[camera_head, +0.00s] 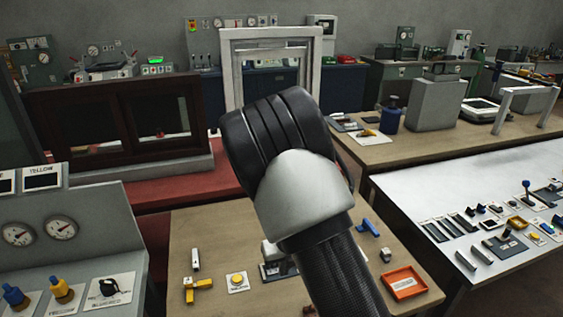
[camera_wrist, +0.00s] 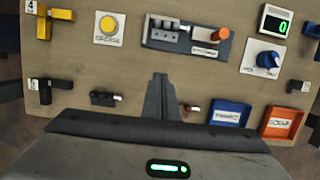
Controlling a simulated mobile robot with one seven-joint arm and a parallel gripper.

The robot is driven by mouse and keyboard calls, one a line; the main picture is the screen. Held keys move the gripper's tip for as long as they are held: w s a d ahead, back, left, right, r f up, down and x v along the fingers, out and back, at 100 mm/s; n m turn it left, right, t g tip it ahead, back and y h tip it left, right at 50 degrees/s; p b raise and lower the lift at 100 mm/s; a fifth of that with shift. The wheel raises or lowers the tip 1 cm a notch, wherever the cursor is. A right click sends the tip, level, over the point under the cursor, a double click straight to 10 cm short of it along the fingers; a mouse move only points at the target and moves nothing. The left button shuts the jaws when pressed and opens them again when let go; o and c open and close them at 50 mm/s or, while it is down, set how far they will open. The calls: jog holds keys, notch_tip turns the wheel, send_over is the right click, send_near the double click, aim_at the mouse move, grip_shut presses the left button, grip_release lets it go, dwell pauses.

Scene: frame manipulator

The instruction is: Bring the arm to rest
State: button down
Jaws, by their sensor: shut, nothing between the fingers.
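My gripper (camera_wrist: 160,82) shows in the wrist view, its two fingers together and empty, above the wooden table (camera_wrist: 75,75). In the head view my arm rises through the middle of the picture, bent at a black and silver joint, and my gripper does not show there. The wooden table also shows in the head view (camera_head: 225,222), partly hidden behind my arm. I cannot tell the exact height of the fingertips above the table.
The table holds a yellow button (camera_wrist: 108,24), a grey device with an orange knob (camera_wrist: 187,38), a blue knob (camera_wrist: 267,59), a blue tray (camera_wrist: 229,114) and an orange tray (camera_wrist: 281,123). A white frame (camera_head: 232,75) stands behind my arm. A gauge panel (camera_head: 95,228) is at left.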

jog(key=s+d+r+n+y, duration=0.1)
jog(key=s+r+n, duration=0.3)
jog(key=r+n, duration=0.55)
jog(key=s+d+r+n+y, duration=0.15)
jog(key=s+r+n, duration=0.35)
jog(key=r, duration=0.8)
jog(key=s+d+r+n+t+h, duration=0.1)
jog(key=s+d+r+n, duration=0.4)
jog(key=s+n, duration=0.3)
jog(key=s+d+r+n+t+h, duration=0.2)
jog(key=s+d+r+n, duration=0.3)
jog(key=n, duration=0.5)
jog(key=s, duration=0.2)
jog(key=shift+s+d+r, duration=0.3)
jog(key=shift+s+d, duration=0.05)
jog(key=shift+a, duration=0.15)
